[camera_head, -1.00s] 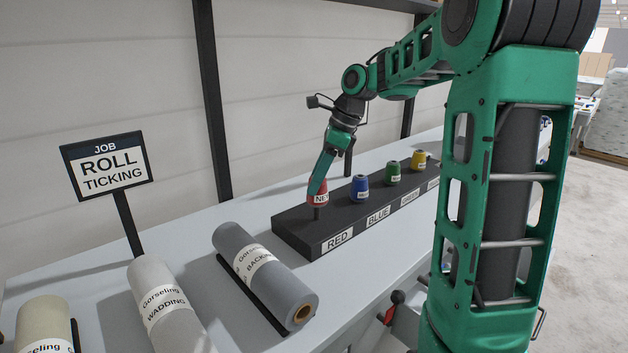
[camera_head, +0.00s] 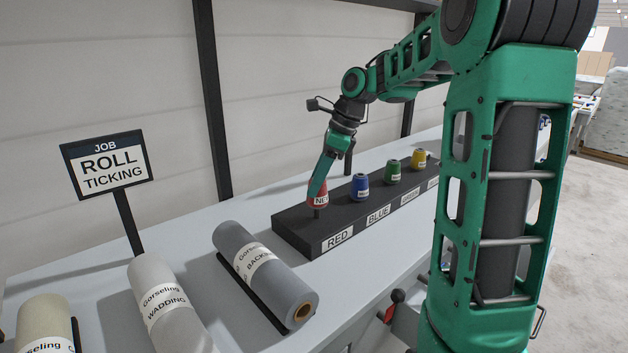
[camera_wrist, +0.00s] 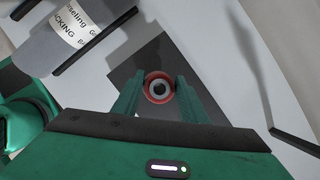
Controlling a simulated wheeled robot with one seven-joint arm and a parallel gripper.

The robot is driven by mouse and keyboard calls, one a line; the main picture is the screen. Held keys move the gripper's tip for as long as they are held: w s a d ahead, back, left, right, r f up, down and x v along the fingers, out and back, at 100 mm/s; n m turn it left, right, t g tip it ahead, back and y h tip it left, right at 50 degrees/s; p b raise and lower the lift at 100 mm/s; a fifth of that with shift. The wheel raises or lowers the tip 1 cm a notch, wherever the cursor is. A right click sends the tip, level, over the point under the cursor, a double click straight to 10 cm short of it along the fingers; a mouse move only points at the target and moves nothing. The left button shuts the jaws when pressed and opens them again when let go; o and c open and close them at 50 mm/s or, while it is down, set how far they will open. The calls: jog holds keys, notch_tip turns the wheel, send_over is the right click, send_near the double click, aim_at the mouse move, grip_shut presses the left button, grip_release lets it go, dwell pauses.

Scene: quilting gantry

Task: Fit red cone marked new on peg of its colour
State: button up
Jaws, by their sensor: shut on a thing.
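The red cone with a label reading "NE..." (camera_head: 321,199) is between the fingers of my gripper (camera_head: 318,190), which is shut on it. The cone is upright, just above the RED end of the black peg rack (camera_head: 300,238). A short dark length of peg shows under the cone, so it looks to be over or partly on the red peg; how far is hard to tell. In the wrist view, the cone (camera_wrist: 158,88) is seen from above as a red ring with a dark centre, between both fingers.
Blue (camera_head: 361,187), green (camera_head: 392,172) and yellow (camera_head: 419,159) cones stand on the rack to the right, by their colour labels. A grey backing roll (camera_head: 240,243) lies at the front left, beside a wadding roll (camera_head: 150,285). A job sign (camera_head: 107,163) stands at the left.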

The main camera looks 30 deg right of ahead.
jog(key=shift+f, duration=2.05)
jog(key=o, duration=1.2)
jog(key=v, duration=1)
jog(key=shift+d+r, duration=0.15)
jog(key=shift+r, duration=0.2)
